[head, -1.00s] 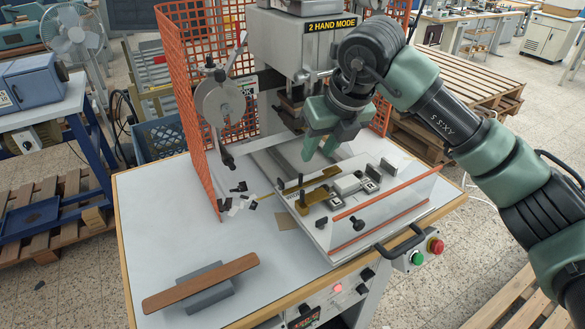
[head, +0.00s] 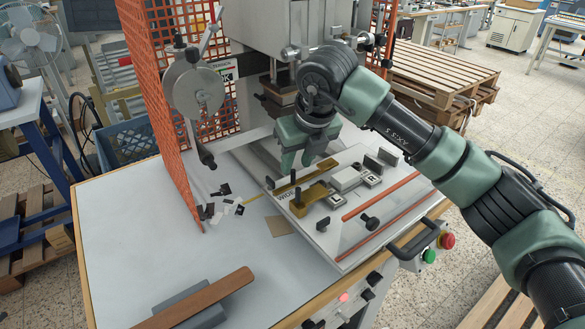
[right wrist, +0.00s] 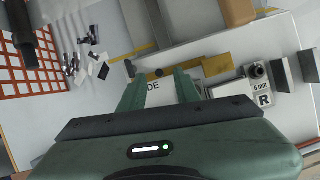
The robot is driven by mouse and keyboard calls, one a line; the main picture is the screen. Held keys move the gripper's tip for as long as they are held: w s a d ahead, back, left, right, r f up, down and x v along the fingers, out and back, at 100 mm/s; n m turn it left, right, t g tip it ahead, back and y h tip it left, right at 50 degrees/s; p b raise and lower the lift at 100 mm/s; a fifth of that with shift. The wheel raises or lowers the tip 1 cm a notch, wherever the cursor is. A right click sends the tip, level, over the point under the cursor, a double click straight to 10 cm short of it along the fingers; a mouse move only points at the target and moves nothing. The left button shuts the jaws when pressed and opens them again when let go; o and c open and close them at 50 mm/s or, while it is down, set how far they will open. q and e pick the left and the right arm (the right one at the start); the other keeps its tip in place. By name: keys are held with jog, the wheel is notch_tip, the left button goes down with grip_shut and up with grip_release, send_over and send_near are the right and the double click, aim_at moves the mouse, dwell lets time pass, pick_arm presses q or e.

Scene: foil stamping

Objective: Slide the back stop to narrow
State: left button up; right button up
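The jig plate (head: 352,246) lies on the press table. A brass block (head: 314,198) sits on it beside a label reading "WIDE" (head: 286,196); a thin brass bar (head: 318,171) lies behind. I cannot tell for certain which brass piece is the back stop, and no "narrow" mark is readable. My right gripper (head: 297,160) hangs over the plate's left rear part, fingers pointing down, apart and empty. In the right wrist view its fingers (right wrist: 158,90) stand on both sides of part of the label, with the brass block (right wrist: 217,66) right of them. My left gripper is out of view.
An orange mesh guard (head: 163,130) and a lever with a round dial (head: 195,92) stand left. Small black and white pieces (head: 228,200) lie left of the plate. The press head stands behind.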

aim_at(293, 170)
jog(key=x, duration=0.4)
jog(key=shift+a+f+p, duration=0.1)
jog(key=shift+f+p, duration=0.05)
jog(key=shift+p, duration=0.25)
grip_shut()
dwell(1.0)
